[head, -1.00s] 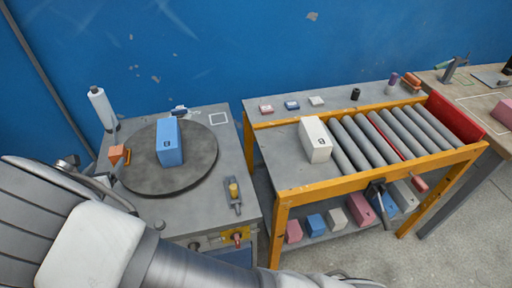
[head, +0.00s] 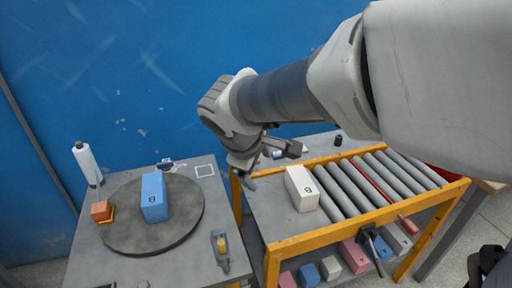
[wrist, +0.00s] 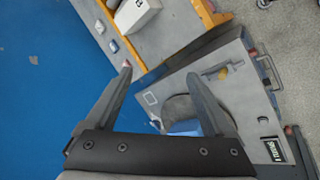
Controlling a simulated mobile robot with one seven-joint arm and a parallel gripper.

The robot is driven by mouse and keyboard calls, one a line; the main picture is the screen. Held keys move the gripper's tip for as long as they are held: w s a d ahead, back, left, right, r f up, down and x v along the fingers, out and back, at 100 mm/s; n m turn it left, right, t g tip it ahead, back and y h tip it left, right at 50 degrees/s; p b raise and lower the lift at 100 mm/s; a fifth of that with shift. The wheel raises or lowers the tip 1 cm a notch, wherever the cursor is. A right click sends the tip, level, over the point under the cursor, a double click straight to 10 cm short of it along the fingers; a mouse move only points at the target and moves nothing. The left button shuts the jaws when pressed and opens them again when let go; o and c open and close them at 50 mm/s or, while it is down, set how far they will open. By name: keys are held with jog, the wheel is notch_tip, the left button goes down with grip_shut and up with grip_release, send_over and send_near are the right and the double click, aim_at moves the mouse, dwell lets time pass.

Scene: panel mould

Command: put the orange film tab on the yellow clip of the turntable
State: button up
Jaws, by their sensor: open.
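My gripper (head: 267,168) is open and empty, raised near the left end of the roller table; its two fingers also show apart in the wrist view (wrist: 159,73). The round dark grey turntable (head: 178,236) stands on the left bench and bears an upright blue box (head: 155,198). A small orange block (head: 102,210), perhaps the film tab, sits at the turntable's left edge. An orange-yellow piece (head: 107,221) beside it may be the clip; I cannot tell whether they touch. In the wrist view the turntable (wrist: 178,108) is partly hidden by a finger, and the orange block does not show.
A grey tool with a yellow part (head: 220,249) lies right of the turntable. A blue wall (head: 130,70) closes the back.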

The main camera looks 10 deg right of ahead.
jog(key=s+d+r+m+y, duration=0.2)
jog(key=s+m, duration=0.8)
jog(key=s, duration=0.5)
jog(key=shift+d+y, duration=0.6)
jog(key=shift+d, duration=0.1)
jog(key=shift+s, duration=0.1)
notch_tip(320, 180, up, 4)
jog(key=p, duration=0.3)
jog(key=shift+f+p, duration=0.25)
jog(key=shift+p, duration=0.05)
